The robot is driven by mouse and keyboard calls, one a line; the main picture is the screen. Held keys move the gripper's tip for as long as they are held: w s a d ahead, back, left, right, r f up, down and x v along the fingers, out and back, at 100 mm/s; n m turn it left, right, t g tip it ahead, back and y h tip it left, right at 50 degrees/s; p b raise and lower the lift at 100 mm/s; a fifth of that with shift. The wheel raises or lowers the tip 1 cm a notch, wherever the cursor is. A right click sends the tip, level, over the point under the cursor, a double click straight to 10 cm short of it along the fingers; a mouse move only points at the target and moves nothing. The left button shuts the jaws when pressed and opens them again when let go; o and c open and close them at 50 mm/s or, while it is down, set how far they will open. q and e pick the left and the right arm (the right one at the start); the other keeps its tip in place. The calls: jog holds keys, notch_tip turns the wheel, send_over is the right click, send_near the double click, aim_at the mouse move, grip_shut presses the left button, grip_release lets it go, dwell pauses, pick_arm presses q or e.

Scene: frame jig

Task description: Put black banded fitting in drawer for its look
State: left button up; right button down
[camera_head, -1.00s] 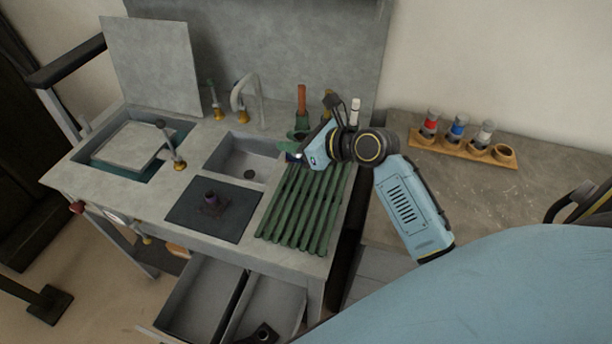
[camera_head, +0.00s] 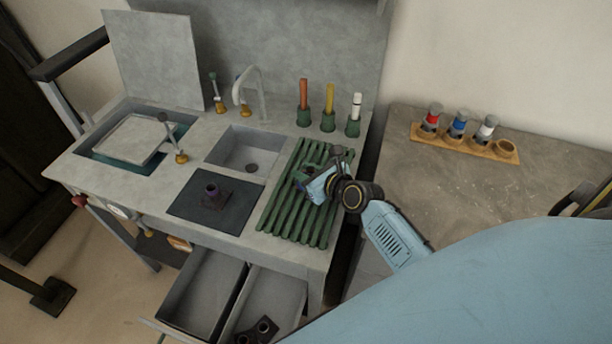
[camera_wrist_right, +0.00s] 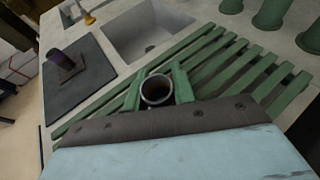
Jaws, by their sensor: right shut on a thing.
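My right gripper (camera_head: 303,181) is over the green slatted rack (camera_head: 275,219). Its green fingers are shut on a round hollow fitting (camera_wrist_right: 157,90), seen from above in the wrist view with a grey rim and dark inside. Its side, and any band, are mostly hidden. The drawer (camera_head: 243,299) stands open below the counter, with a divider between two compartments. Black fittings (camera_head: 265,328) lie at the near end of the right compartment. Another fitting with a purple top (camera_head: 211,192) stands on the dark mat (camera_head: 185,208). My left gripper is not in view.
A sink basin (camera_head: 242,151) and tap (camera_head: 246,88) are behind the mat. Green holders with coloured sticks (camera_head: 328,121) stand behind the rack. A wooden rack (camera_head: 460,142) with capped jars is on the right-hand table. The left drawer compartment (camera_head: 201,292) looks empty.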

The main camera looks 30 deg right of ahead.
jog(key=shift+f, duration=0.3)
jog(key=shift+r, duration=0.1)
jog(key=c, duration=1.6)
grip_release()
jog(key=shift+f, duration=0.2)
jog(key=o, duration=0.4)
jog(key=shift+o, duration=0.2)
